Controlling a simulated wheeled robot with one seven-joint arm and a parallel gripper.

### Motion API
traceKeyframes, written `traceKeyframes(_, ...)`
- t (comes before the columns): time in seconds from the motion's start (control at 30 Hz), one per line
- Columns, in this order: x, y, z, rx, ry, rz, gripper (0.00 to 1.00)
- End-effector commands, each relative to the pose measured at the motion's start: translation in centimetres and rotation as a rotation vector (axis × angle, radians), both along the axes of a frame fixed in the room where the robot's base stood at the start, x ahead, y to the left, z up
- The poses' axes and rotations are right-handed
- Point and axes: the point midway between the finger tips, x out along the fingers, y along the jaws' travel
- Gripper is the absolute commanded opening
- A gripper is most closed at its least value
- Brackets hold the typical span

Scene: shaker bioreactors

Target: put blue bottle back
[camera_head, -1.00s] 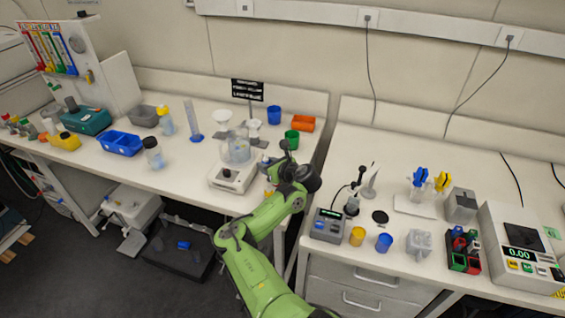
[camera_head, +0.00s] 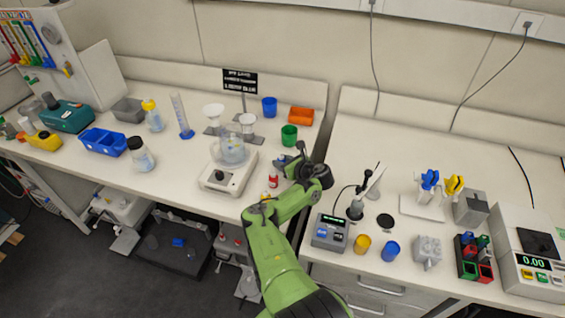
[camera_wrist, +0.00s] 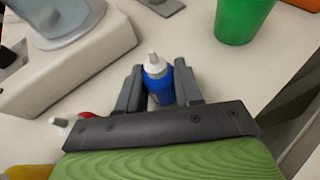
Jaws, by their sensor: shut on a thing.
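The blue bottle (camera_wrist: 161,88) has a white nozzle cap and stands between the two fingers of my gripper (camera_wrist: 160,86) in the wrist view. The fingers are shut on its sides. In the head view my gripper (camera_head: 285,162) is over the right end of the left bench, just right of the stirrer. The blue bottle cannot be made out clearly there; my arm hides most of that spot. A small bottle with a red part (camera_head: 272,181) stands just left of my arm. It also shows in the wrist view (camera_wrist: 86,115), partly covered by my gripper.
The white stirrer (camera_head: 222,175) with a glass vessel (camera_head: 232,150) stands close on the left. A green cup (camera_head: 289,135) stands behind my gripper, with a blue cup (camera_head: 269,107) and an orange tray (camera_head: 300,115) farther back. A gap separates the two benches.

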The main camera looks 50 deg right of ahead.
Motion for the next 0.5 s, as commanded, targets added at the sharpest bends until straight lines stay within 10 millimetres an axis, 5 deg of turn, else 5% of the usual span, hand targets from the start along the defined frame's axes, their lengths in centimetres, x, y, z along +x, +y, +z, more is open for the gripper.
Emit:
traceKeyframes(0.23,0.02,0.00,-0.23,-0.001,0.000,0.000,0.10)
traceKeyframes(0.27,0.02,0.01,-0.15,0.000,-0.001,0.000,0.39)
traceKeyframes(0.4,0.02,0.01,-0.11,0.000,0.000,0.000,0.61)
traceKeyframes(0.5,0.02,0.01,-0.10,0.000,0.000,0.000,0.61)
